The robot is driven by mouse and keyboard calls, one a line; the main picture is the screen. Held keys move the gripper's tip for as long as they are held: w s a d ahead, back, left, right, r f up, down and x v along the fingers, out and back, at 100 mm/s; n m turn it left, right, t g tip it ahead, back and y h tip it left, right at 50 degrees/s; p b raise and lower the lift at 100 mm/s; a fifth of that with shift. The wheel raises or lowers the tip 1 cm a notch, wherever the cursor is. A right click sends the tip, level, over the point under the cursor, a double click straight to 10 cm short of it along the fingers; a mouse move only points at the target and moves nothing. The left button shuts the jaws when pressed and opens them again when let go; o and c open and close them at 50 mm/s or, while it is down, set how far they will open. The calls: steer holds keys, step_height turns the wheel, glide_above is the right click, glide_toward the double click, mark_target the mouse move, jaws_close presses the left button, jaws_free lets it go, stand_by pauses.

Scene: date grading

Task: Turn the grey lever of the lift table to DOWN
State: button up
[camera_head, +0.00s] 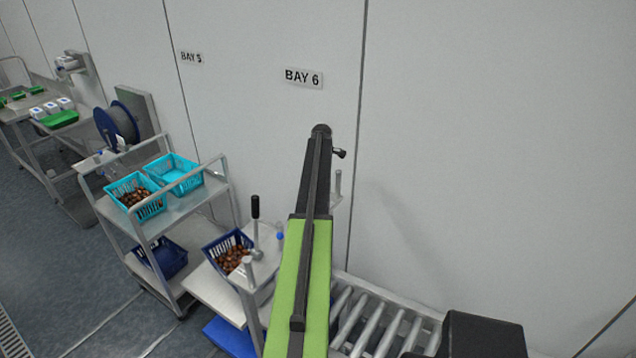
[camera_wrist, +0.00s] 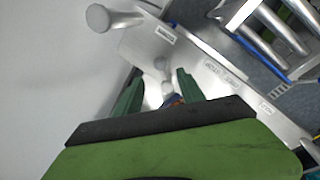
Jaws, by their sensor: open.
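A pale panel (camera_wrist: 140,45) with several small labels, too blurred to read, shows in the wrist view. A short grey lever (camera_wrist: 163,66) with a rounded end stands on it, between the fingertips in the picture. A larger grey round-ended handle (camera_wrist: 100,18) is at the upper left. I cannot tell which is the lift table's grey lever, or its setting. My gripper (camera_wrist: 160,74) is open, its green fingers apart; contact is not clear. In the head view my arm hides the gripper. A grey upright handle (camera_head: 338,183) shows right of my arm.
In the head view, a black-handled lever (camera_head: 255,207) and a blue crate of dates (camera_head: 229,252) are left of my arm. A trolley (camera_head: 185,205) with turquoise crates stands further left. A roller conveyor (camera_head: 385,325) lies at lower right, by the wall (camera_head: 480,130).

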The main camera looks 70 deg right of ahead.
steer(key=w+p+v, duration=0.1)
steer(key=p+v, duration=0.7)
steer(key=v, duration=0.2)
steer(key=shift+s, duration=0.4)
